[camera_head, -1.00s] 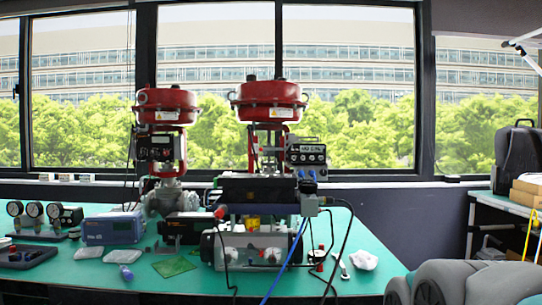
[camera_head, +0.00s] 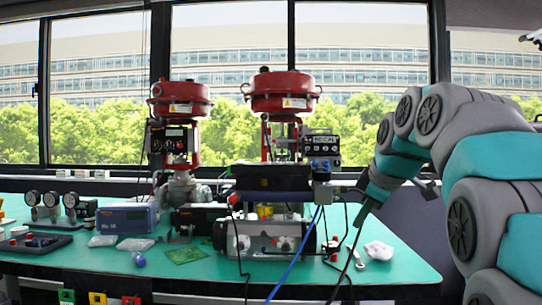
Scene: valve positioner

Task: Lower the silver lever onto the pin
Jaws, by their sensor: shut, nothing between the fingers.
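The valve assembly with a red round actuator (camera_head: 283,93) stands in the middle of the bench. A grey positioner box (camera_head: 320,146) with round gauges sits at the right of its yoke. Silver parts show in the yoke, but I cannot tell the silver lever or the pin apart at this size. My arm reaches in from the right. My gripper (camera_head: 362,186) is small and dark at the arm's end, right of the valve assembly and apart from the positioner box. It is shut and empty; its fingertips are hard to make out.
A second red-topped valve (camera_head: 180,98) stands to the left. A blue-grey instrument box (camera_head: 127,218), gauges (camera_head: 51,199) and a green board (camera_head: 184,255) lie on the green bench. Blue and black cables hang at the front. A white lump (camera_head: 378,249) lies at the bench's right.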

